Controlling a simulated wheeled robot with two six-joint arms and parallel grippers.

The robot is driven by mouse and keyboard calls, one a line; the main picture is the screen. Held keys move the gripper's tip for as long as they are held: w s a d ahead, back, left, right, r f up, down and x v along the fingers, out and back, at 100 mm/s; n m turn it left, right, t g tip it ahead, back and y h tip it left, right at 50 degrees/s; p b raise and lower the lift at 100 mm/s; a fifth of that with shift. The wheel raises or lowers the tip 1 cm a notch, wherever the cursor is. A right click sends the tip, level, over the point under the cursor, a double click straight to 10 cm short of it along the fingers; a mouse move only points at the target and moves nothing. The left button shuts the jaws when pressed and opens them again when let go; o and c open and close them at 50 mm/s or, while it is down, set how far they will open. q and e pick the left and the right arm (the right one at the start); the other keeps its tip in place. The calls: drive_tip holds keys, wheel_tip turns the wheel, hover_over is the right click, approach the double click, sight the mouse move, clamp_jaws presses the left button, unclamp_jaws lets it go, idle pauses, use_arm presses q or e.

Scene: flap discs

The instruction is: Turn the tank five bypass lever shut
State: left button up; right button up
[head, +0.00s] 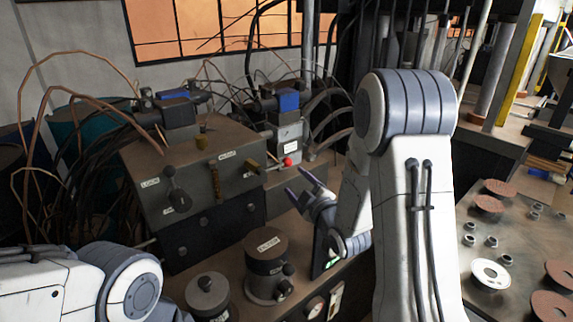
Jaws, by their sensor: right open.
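A grey metal valve box (230,142) stands on the bench left of centre. The labels are too small to read, so I cannot tell which handle is the tank five bypass lever. My right gripper (303,188) is open and empty, right of the box and apart from it. Its fingers point up and left. My left arm enters at the lower left; its gripper is out of view.
Two dark labelled cylinders (268,246) with knobs stand in front of the box. A red knob (288,161) sits on a smaller unit behind. Copper pipes and cables crowd the left and back. A table (470,270) with discs and nuts is at right.

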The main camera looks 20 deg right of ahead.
sight(289, 165)
drive_tip(key=shift+t, duration=0.4)
drive_tip(key=w+p, duration=0.1)
drive_tip(key=w, duration=0.2)
drive_tip(key=w+p, duration=0.1)
drive_tip(key=w, duration=0.3)
drive_tip(key=w+d+p, duration=0.1)
drive_tip(key=w, duration=0.2)
drive_tip(key=shift+w+r, duration=0.15)
drive_tip(key=shift+r, duration=0.2)
clamp_jaws()
drive_tip(key=shift+a, duration=0.1)
idle(0.6)
